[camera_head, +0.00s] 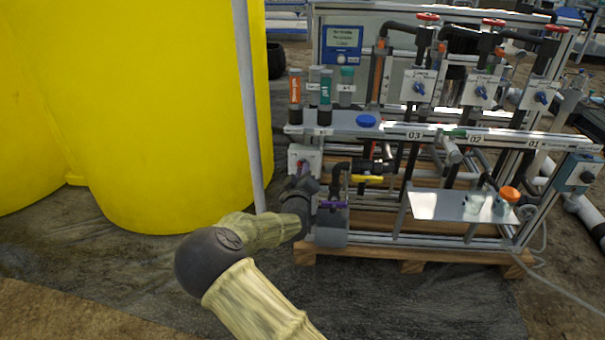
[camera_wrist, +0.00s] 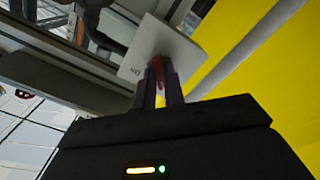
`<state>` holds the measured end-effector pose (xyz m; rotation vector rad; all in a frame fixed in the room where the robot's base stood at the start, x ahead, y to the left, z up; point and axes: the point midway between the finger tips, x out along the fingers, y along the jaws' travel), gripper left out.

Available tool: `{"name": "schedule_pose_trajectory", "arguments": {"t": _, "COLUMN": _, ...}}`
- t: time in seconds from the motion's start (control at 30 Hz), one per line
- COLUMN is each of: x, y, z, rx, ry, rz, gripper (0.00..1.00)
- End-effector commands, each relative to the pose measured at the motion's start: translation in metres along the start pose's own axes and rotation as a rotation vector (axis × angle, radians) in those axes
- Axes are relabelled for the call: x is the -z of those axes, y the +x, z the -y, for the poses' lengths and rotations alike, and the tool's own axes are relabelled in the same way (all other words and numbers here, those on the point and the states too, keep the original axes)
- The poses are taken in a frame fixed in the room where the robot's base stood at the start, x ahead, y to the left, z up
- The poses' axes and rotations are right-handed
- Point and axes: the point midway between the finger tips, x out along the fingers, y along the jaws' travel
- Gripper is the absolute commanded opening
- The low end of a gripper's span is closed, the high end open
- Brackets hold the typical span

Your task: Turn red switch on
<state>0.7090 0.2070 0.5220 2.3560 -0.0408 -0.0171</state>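The red switch (camera_wrist: 160,68) is on a white switch box (camera_wrist: 163,45) in the wrist view. The box also shows at the left end of the skid in the head view (camera_head: 314,158), with a bit of the switch (camera_head: 300,164) visible. My gripper (camera_wrist: 162,78) faces the box, its two dark fingers close together with the red handle between them. The fingers hide part of the handle, so its exact angle is hard to tell. A small dark label shows on the box, left of the switch.
A large yellow tank (camera_head: 170,110) stands close on the left, with a grey pole (camera_head: 249,110) before it. Below the box are a purple-handled valve (camera_head: 332,204) and a yellow-handled valve (camera_head: 367,179). Several tubes stand on the shelf (camera_head: 400,127) above.

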Motion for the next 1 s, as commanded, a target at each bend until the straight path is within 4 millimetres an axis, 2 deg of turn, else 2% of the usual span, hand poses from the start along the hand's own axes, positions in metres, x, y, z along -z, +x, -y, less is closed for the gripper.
{"name": "schedule_pose_trajectory", "arguments": {"t": 0.47, "x": 0.0007, "y": -0.0002, "z": -0.0007, "rx": 0.000, "ry": 0.085, "rz": 0.001, "gripper": 0.00}}
{"name": "schedule_pose_trajectory", "arguments": {"t": 0.67, "x": 0.0008, "y": -0.0001, "z": -0.0013, "rx": 0.000, "ry": 0.207, "rz": 0.002, "gripper": 0.00}}
{"name": "schedule_pose_trajectory", "arguments": {"t": 1.0, "x": 0.0007, "y": -0.0001, "z": -0.0005, "rx": 0.000, "ry": 0.511, "rz": 0.002, "gripper": 0.00}}
